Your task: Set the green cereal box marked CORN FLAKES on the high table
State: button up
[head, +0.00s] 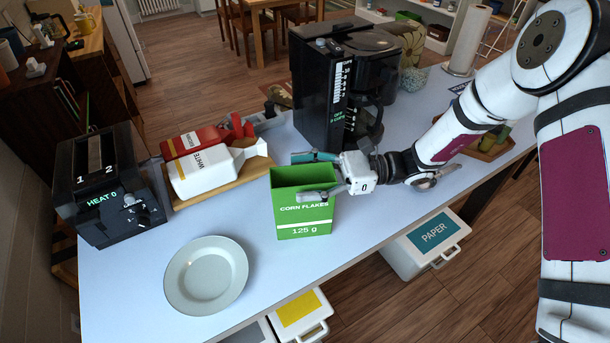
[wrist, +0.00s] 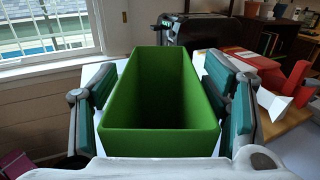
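The green cereal box marked CORN FLAKES (head: 305,217) stands upright, open at the top, on the pale blue-white table (head: 130,280). In the wrist view the box (wrist: 160,142) fills the middle, and its inside looks empty. My gripper (head: 318,176) is level with the upper part of the box, one finger on each side. In the wrist view the teal-padded fingers appear spread, with narrow gaps beside the box. I cannot tell which surface is the high table; a wooden table (head: 256,20) stands at the back.
A black coffee machine (head: 318,100) stands behind the box. A white carton (head: 206,172) and a red carton (head: 200,140) lie on a wooden board to the left. A toaster (head: 110,185) and a plate (head: 206,275) are further left. A PAPER bin (head: 428,243) stands below the table edge.

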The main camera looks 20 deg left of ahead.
jog(key=shift+r, duration=0.15)
jog(key=b+v, duration=0.3)
jog(key=v, duration=0.9)
jog(key=s+d+r+n+t+h, duration=0.6)
jog(key=s+d+r+h, duration=0.2)
jog(key=d, duration=0.3)
jog(key=s+d+r+n+t+h, duration=0.6)
jog(key=s+d+r+t+h, duration=0.1)
jog(key=d, duration=0.5)
jog(key=shift+s+d+r+n+t+h, duration=0.25)
jog(key=shift+s+r+h, duration=0.35)
jog(key=shift+s, duration=0.55)
jog(key=shift+r, duration=0.1)
